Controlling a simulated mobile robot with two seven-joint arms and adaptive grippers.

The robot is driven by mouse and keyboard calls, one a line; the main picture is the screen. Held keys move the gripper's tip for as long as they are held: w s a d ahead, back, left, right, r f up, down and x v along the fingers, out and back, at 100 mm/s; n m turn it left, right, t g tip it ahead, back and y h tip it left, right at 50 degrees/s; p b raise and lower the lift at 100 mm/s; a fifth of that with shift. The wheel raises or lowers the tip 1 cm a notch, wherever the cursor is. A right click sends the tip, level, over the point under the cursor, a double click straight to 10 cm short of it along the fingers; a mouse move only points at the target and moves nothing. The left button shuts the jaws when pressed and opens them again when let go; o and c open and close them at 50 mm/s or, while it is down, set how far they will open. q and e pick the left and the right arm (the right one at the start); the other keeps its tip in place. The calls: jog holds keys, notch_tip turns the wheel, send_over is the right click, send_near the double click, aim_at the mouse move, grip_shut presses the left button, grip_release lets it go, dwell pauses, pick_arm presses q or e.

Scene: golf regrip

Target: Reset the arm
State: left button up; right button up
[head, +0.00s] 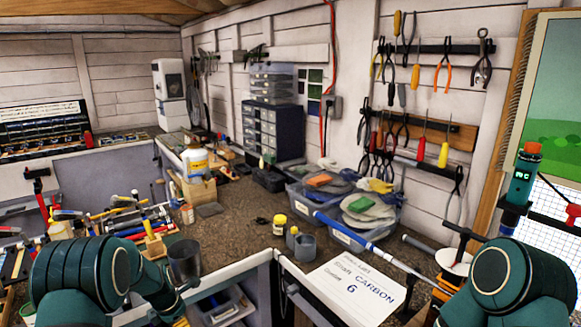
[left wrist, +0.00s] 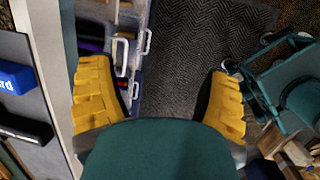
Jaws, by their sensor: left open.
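My left gripper (left wrist: 160,95) is open in the left wrist view. Its two yellow fingers stand wide apart, with nothing between them, over a dark ribbed mat (left wrist: 195,60) on the floor. In the head view my left arm comes in at the lower left, and its fingers are mostly hidden. My right arm shows at the lower right of the head view, but its gripper cannot be made out.
A metal cup (head: 185,262) stands close to my left arm. Drawers (head: 272,130) stand behind, with tools on the wall.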

pick_arm(q)
jog(key=s+d+f+m+h+b, duration=0.1)
jog(key=s+d+f+m+b, duration=0.1)
jog(key=s+d+f+m, duration=0.9)
jog(key=s+d+f+m+h+b, duration=0.1)
jog(key=s+d+m, duration=0.4)
jog(key=s, duration=0.3)
jog(key=s+d+f+m+h+b, duration=0.1)
jog(key=s+d+m, duration=0.3)
jog(key=s+m, duration=0.4)
jog(key=shift+s+d+g+b, duration=0.3)
jog(key=shift+s+d+b, duration=0.15)
jog(key=shift+s, duration=0.2)
